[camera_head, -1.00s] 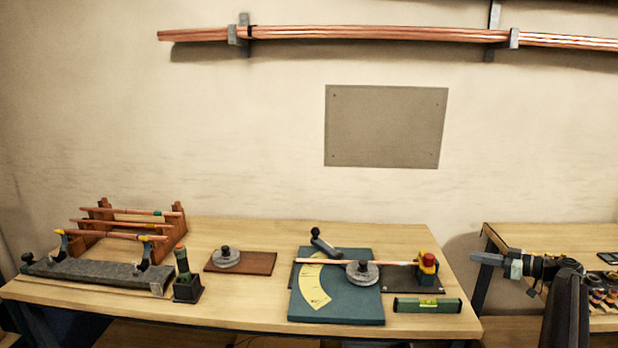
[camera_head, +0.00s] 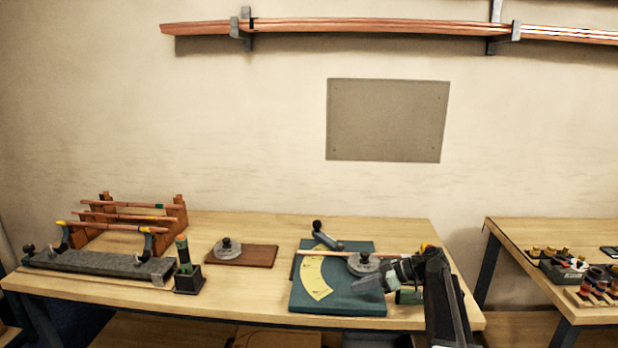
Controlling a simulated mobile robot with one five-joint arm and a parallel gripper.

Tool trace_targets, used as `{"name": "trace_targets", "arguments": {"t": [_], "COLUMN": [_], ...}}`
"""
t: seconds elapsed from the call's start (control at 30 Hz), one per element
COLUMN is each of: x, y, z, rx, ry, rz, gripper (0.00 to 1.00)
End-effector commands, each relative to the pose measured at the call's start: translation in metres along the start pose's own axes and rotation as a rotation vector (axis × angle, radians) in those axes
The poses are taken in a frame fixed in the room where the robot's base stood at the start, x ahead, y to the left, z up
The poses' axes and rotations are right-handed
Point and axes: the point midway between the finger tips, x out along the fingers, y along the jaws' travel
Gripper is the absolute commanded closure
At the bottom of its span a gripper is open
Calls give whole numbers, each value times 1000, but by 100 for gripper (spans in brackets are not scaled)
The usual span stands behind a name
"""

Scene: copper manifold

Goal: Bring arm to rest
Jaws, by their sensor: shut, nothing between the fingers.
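My gripper (camera_head: 369,285) is shut and empty. It points left and shows in front of the right part of the blue-green bending board (camera_head: 318,294), near its round grey former (camera_head: 363,263); I cannot tell its height above the board. My dark arm rises from the lower right and hides much of the red and yellow clamp and the green level at the bench's right end. A copper tube (camera_head: 333,254) lies across the board, beside a yellow angle scale (camera_head: 315,277) and a dark-knobbed lever (camera_head: 326,237).
A wooden rack (camera_head: 178,214) with several copper tubes, a grey fixture (camera_head: 95,264) and a green-topped tool in a black holder (camera_head: 188,277) stand at left. A brown plate (camera_head: 254,257) with a round former lies mid-bench. A second bench (camera_head: 520,236) with small fittings stands right, across a gap.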

Motion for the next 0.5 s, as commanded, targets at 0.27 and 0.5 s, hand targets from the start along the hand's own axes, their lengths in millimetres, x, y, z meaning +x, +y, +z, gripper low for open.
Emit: {"name": "trace_targets", "arguments": {"t": [0.27,0.5], "x": [87,14], "y": [-179,-197], "z": [110,179], "rx": [423,895], "ry": [-629,-846], "rz": [128,628], "gripper": [100,100]}}
